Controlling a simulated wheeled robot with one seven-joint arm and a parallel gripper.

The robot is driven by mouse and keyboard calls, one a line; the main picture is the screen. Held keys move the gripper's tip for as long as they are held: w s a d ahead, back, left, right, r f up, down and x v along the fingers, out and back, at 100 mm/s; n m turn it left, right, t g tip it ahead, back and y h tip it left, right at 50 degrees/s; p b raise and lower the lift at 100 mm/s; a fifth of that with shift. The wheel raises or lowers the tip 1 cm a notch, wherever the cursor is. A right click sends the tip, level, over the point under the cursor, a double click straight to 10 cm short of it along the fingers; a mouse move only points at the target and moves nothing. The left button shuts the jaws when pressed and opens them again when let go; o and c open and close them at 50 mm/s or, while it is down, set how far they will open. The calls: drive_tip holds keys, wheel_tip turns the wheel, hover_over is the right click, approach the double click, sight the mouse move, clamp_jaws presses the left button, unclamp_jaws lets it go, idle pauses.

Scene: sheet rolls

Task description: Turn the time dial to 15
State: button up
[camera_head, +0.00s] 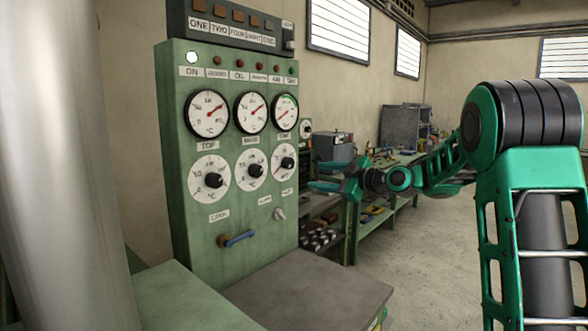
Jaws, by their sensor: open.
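The green control panel (178,150) stands left of centre, with three round gauges above three dials. The right-hand dial, under a small label that seems to read TIME, is the time dial (277,158). It has a white face and a black knob; its marks are too small to read, so I cannot tell its setting. My gripper (314,177) is open and empty. In the picture it sits just right of the time dial, its green fingers pointing left at the panel. It appears apart from the knob, though the depth gap is hard to judge.
A blue handle (238,239) and a small grey switch (279,214) are low on the panel. A grey-topped surface (310,285) juts out below. A cluttered green workbench (393,175) stands behind my gripper. The floor at right is partly clear.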

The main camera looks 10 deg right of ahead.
sight(292, 164)
drive_tip(key=shift+n+t+y, duration=0.3)
drive_tip(key=shift+n+y, duration=0.3)
drive_tip(key=x, duration=0.4)
drive_tip(key=r+x, duration=0.1)
drive_tip(key=x, duration=0.3)
drive_tip(key=r+x, duration=0.1)
drive_tip(key=x, duration=0.3)
drive_tip(key=shift+w, duration=0.2)
